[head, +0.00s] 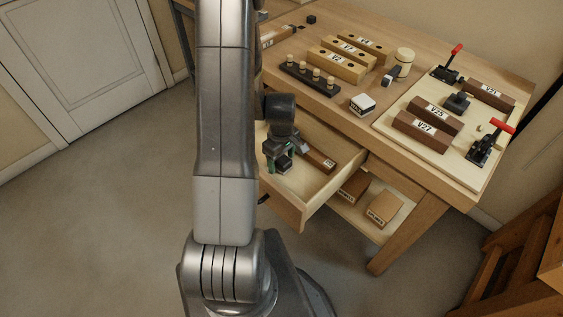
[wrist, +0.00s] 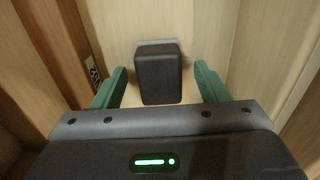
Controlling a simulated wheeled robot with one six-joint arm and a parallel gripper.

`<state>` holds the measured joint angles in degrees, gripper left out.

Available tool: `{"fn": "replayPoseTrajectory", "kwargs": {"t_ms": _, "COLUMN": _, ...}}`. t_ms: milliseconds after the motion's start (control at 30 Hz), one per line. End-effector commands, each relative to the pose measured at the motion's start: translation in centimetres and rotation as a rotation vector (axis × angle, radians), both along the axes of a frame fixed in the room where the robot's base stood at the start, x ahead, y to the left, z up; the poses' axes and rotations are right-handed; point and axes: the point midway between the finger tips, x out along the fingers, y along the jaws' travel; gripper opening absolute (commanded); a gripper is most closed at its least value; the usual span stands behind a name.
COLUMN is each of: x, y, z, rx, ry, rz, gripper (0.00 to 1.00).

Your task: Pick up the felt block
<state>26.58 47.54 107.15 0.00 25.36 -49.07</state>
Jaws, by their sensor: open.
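A dark block (wrist: 158,72) with a pale grey edge at its far end, which looks like the felt block, sits in the open drawer (head: 300,208). In the head view the block (head: 284,164) is small and partly covered by my gripper (head: 279,155). My gripper is open and reaches down into the drawer. In the wrist view its two green fingers stand on either side of the block, with a gap on both sides. The block's lower part and the exact finger height are hard to tell.
A brown labelled block (head: 319,160) lies in the drawer close beside my gripper; it shows at left in the wrist view (wrist: 58,40). Drawer walls surround the gripper. A shelf below holds more blocks (head: 383,208). The bench top (head: 330,118) carries blocks, pegs and red-handled clamps.

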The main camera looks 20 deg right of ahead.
Motion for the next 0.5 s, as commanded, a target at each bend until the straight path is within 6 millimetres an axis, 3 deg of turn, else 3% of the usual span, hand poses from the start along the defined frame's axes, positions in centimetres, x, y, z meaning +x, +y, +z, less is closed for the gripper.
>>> {"fn": "replayPoseTrajectory", "kwargs": {"t_ms": 300, "x": 0.03, "y": -0.02, "z": -0.47, "rx": -0.001, "ry": -0.001, "rz": 0.000, "gripper": 0.67}}
{"fn": "replayPoseTrajectory", "kwargs": {"t_ms": 500, "x": 0.03, "y": -0.03, "z": -0.45, "rx": -0.001, "ry": -0.001, "rz": 0.000, "gripper": 0.28}}
